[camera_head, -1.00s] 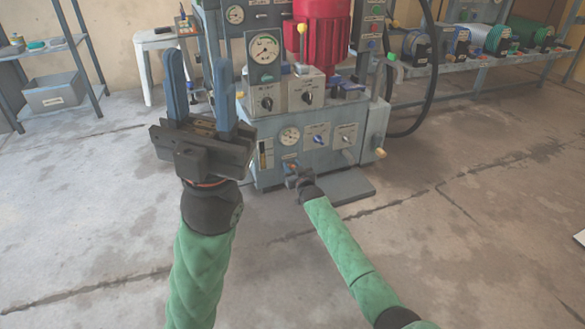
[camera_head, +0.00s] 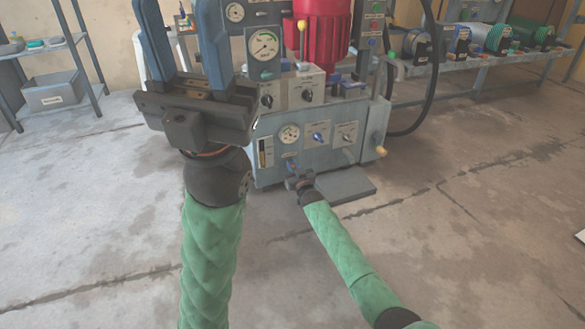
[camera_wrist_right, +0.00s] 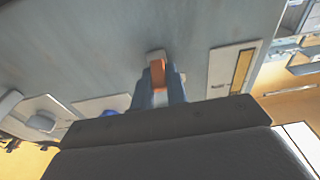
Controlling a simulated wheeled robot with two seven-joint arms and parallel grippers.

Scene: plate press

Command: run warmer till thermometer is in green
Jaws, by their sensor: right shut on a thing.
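The grey press unit (camera_head: 345,165) stands ahead, with labelled knobs and dials on its front. My right gripper (camera_head: 292,168) is low at its front panel. In the right wrist view its blue fingers are shut on an orange handle (camera_wrist_right: 158,74) that stands out from the panel. A small round dial (camera_head: 289,133) sits above it and a yellow upright strip gauge (camera_head: 266,152) to its left; the strip gauge also shows in the right wrist view (camera_wrist_right: 243,68). I cannot tell which is the thermometer or read either. My left gripper (camera_head: 180,25) is open and empty, raised before the unit's left side.
A larger round gauge (camera_head: 264,46) and a red motor (camera_head: 320,30) are on top of the unit. A black hose (camera_head: 426,80) loops at its right. Shelves stand at the left and back right.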

